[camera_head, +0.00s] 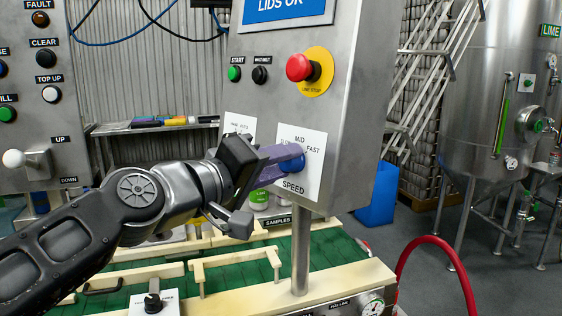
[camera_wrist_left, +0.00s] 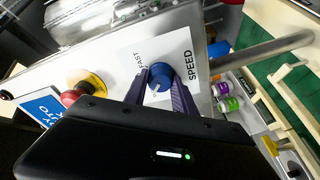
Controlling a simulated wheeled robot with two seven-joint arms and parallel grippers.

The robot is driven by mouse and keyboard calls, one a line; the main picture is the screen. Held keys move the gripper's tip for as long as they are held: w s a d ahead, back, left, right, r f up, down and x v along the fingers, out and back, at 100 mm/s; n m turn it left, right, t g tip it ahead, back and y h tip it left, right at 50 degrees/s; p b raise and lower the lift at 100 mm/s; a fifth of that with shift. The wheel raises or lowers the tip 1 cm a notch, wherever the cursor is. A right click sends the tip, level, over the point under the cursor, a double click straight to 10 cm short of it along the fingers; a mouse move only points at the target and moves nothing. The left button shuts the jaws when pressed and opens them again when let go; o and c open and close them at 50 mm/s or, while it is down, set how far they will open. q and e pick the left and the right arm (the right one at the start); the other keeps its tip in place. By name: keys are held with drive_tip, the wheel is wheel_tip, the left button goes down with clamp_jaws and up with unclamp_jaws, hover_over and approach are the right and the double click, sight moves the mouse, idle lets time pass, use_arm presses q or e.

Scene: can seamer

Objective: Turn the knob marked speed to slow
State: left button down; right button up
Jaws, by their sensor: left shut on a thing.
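The blue speed knob (camera_head: 299,160) sits on a white label plate (camera_head: 313,178) marked MID, FAST and SPEED, on the front of the grey control box. My left gripper (camera_head: 289,161) reaches it from the left, with its purple fingers shut on the knob. In the left wrist view the fingers (camera_wrist_left: 162,93) lie on either side of the knob (camera_wrist_left: 160,71). A pale mark shows on the knob's lower part there, but I cannot tell its exact setting. The slow wording is mostly hidden by the fingers. My right gripper is not in view.
A red stop button (camera_head: 301,67) on a yellow disc and a green start button (camera_head: 234,73) are above the knob on the same box. A metal post (camera_head: 300,250) holds the box over a green conveyor (camera_head: 335,255) with cream rails. Cans stand behind my gripper.

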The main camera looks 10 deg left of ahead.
use_arm(q)
drive_tip(key=c, duration=1)
unclamp_jaws()
drive_tip(key=shift+c, duration=0.2)
drive_tip(key=b+v, duration=0.1)
drive_tip(key=v, duration=0.6)
drive_tip(key=shift+s+a+b, duration=0.2)
drive_tip(key=shift+s+b, duration=0.15)
